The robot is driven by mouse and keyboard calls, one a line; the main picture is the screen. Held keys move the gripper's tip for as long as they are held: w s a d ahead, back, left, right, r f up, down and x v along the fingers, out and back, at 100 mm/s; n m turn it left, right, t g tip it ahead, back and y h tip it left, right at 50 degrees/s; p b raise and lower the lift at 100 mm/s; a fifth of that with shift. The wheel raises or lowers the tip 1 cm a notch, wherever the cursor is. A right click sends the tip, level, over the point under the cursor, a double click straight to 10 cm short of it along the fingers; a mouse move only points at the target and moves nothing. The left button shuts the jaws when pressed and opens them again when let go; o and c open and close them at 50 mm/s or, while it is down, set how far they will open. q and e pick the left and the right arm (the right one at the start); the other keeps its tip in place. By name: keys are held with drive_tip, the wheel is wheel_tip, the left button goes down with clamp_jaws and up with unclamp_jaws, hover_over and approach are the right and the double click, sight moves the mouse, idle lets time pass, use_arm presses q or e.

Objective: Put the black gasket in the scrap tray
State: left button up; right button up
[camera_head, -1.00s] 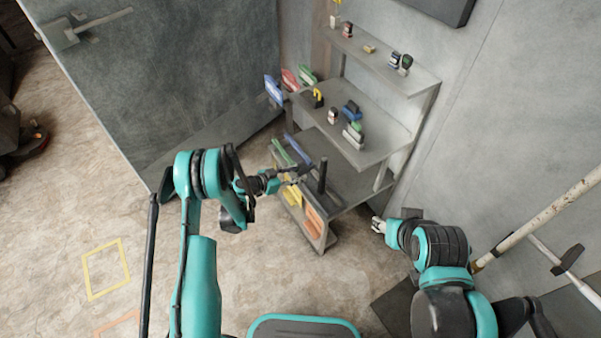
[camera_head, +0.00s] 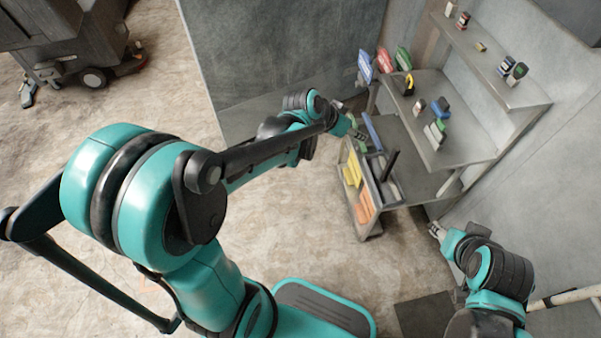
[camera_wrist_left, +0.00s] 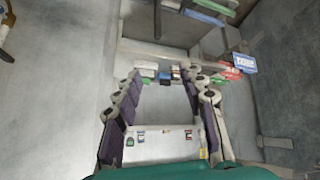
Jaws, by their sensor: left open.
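I cannot make out the black gasket or a scrap tray for certain. A shelf rack (camera_head: 455,140) stands by the wall, with small items on its upper levels. A dark upright piece (camera_head: 390,164) stands on its lower level; I cannot tell what it is. My left gripper (camera_head: 362,134) is at the rack's left side, by the lower level. In the left wrist view its fingers (camera_wrist_left: 163,80) are spread and empty, with shelf items visible beyond them. My right gripper (camera_head: 436,231) is low, at the rack's front right; its jaws are too small to read.
Yellow (camera_head: 352,170) and orange (camera_head: 366,205) pieces sit on the lower front side. A floor machine (camera_head: 70,40) is at the far left. The floor before the rack is clear.

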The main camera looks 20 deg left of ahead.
use_arm(q)
drive_tip(key=s+a+r+n+y, duration=0.1)
drive_tip(key=s+a+n+y, duration=0.1)
drive_tip(key=s, duration=0.8)
drive_tip(key=s+a+r+n+y, duration=0.1)
drive_tip(key=s+a, duration=0.3)
drive_tip(key=s, duration=0.6)
drive_tip(key=shift+s+a+r+n+y, duration=0.2)
drive_tip(key=shift+r+n+y, duration=0.15)
drive_tip(key=shift+n+y, duration=0.3)
